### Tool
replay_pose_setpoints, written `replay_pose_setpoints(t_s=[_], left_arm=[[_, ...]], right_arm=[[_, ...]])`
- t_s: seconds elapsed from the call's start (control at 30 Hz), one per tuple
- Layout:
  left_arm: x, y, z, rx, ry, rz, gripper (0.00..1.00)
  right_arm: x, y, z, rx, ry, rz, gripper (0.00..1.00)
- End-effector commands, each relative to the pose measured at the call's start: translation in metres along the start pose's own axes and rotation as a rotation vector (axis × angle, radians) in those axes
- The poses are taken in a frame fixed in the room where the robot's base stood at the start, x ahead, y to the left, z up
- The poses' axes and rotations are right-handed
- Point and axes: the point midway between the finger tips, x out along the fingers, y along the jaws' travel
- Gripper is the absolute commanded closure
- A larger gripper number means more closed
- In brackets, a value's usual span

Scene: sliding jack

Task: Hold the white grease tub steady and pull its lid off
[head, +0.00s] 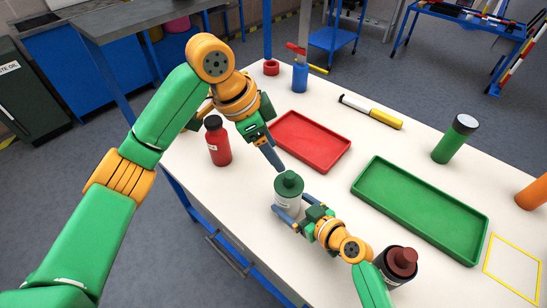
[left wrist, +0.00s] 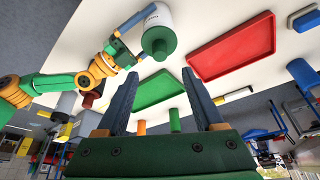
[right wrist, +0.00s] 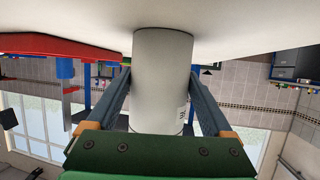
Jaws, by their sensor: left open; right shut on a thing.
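The white grease tub (head: 287,203) stands upright on the table, with its dark green lid (head: 288,183) on top. My right gripper (head: 292,215) is shut on the tub's white body from the near side. In the right wrist view the tub (right wrist: 162,75) sits between its two fingers. My left gripper (head: 275,158) is open and empty, just above and behind the lid, apart from it. The left wrist view shows the tub (left wrist: 157,15) and lid (left wrist: 159,42) beyond the left fingers, not between them.
A red bottle (head: 217,142) stands left of the tub. A red tray (head: 312,142) lies behind it, and a green tray (head: 420,205) to the right. A green cylinder (head: 455,138) stands farther back.

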Motion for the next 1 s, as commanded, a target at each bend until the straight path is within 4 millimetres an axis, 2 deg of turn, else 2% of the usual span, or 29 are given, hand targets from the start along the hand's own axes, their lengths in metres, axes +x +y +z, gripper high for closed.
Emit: replay_pose_setpoints(t_s=[0.2, 0.4, 0.53, 0.77, 0.8, 0.83, 1.0], left_arm=[[0.055, 0.001, 0.001, 0.0, -0.002, 0.005, 0.31], [0.094, 0.001, 0.0, 0.002, -0.001, 0.004, 0.31], [0.104, 0.001, 0.0, 0.003, 0.0, 0.002, 0.31], [0.106, 0.0, 0.0, 0.003, 0.001, 0.001, 0.31], [0.106, 0.0, 0.0, 0.003, 0.001, 0.001, 0.33], [0.106, 0.0, 0.0, 0.003, 0.001, 0.001, 0.42], [0.106, 0.0, 0.0, 0.003, 0.001, 0.001, 0.87]], right_arm=[[0.0, 0.0, 0.001, 0.001, -0.001, 0.0, 0.87], [0.0, 0.0, 0.001, 0.0, -0.001, 0.0, 0.87], [0.0, 0.0, 0.001, 0.001, -0.001, 0.0, 0.87], [0.0, 0.0, 0.001, 0.001, -0.001, 0.0, 0.87], [0.0, 0.0, 0.001, 0.001, -0.001, 0.0, 0.87], [0.0, 0.0, 0.001, 0.001, -0.001, 0.0, 0.87], [0.0, 0.0, 0.001, 0.001, -0.001, 0.0, 0.87]])
